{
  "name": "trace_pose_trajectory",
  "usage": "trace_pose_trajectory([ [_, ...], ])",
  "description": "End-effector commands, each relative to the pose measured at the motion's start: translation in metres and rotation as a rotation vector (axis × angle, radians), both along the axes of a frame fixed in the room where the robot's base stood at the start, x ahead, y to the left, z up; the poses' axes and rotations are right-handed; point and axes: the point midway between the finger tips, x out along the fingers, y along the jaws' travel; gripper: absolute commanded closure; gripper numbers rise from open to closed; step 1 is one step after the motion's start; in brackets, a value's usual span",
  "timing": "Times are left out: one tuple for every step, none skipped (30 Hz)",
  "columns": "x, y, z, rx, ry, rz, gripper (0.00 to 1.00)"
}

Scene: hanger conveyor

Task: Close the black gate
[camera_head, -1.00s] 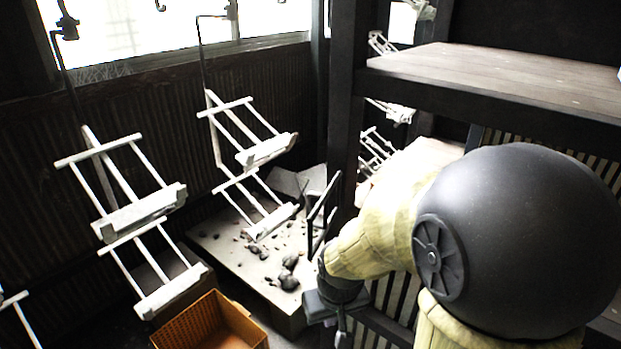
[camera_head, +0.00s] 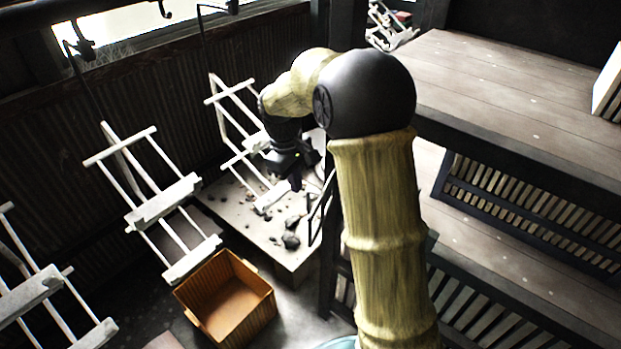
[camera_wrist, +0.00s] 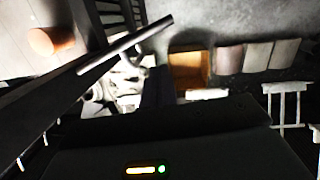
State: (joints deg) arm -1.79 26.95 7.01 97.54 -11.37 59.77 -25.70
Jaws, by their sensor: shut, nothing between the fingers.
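A thin black frame, apparently the black gate (camera_head: 316,212), stands upright at the right edge of the low grey platform, beside the dark post. My arm hides part of it. My gripper (camera_head: 294,183) is out over the platform, left of and a little beyond this frame, close to a hanging white rack (camera_head: 262,193). It is shut and empty. In the wrist view, a dark bar with a pale edge (camera_wrist: 125,45) crosses the upper left, possibly part of the gate. My gripper (camera_wrist: 157,88) shows as a dark, blurred shape near the middle. I cannot tell whether it touches the gate.
Dark stones (camera_head: 291,241) lie on the platform (camera_head: 290,258). More white racks (camera_head: 165,205) hang to the left from hooks. An orange-brown crate (camera_head: 226,300) stands on the floor in front. Wooden shelves (camera_head: 520,95) with slatted dark sides fill the right.

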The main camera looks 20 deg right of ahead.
Motion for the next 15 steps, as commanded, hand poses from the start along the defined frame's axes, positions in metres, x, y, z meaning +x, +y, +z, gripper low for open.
trace_pose_trajectory([
  [0.015, 0.003, 0.007, -0.01, 0.025, 0.045, 1.0],
  [0.022, 0.004, 0.01, -0.017, 0.04, 0.071, 1.0],
  [0.031, 0.006, 0.014, -0.025, 0.06, 0.105, 1.0],
  [0.036, 0.007, 0.016, -0.031, 0.074, 0.128, 1.0],
  [0.042, 0.008, 0.019, -0.036, 0.087, 0.148, 1.0],
  [0.047, 0.009, 0.021, -0.042, 0.102, 0.172, 1.0],
  [0.051, 0.009, 0.023, -0.046, 0.114, 0.186, 1.0],
  [0.054, 0.009, 0.024, -0.049, 0.123, 0.198, 1.0],
  [0.057, 0.01, 0.025, -0.052, 0.132, 0.211, 1.0],
  [0.058, 0.01, 0.026, -0.054, 0.137, 0.218, 1.0],
  [0.059, 0.01, 0.026, -0.055, 0.141, 0.224, 1.0],
  [0.06, 0.01, 0.027, -0.056, 0.143, 0.228, 1.0],
  [0.06, 0.01, 0.027, -0.056, 0.145, 0.229, 1.0],
  [0.06, 0.01, 0.027, -0.056, 0.145, 0.23, 1.0],
  [0.06, 0.01, 0.027, -0.056, 0.145, 0.23, 1.0],
])
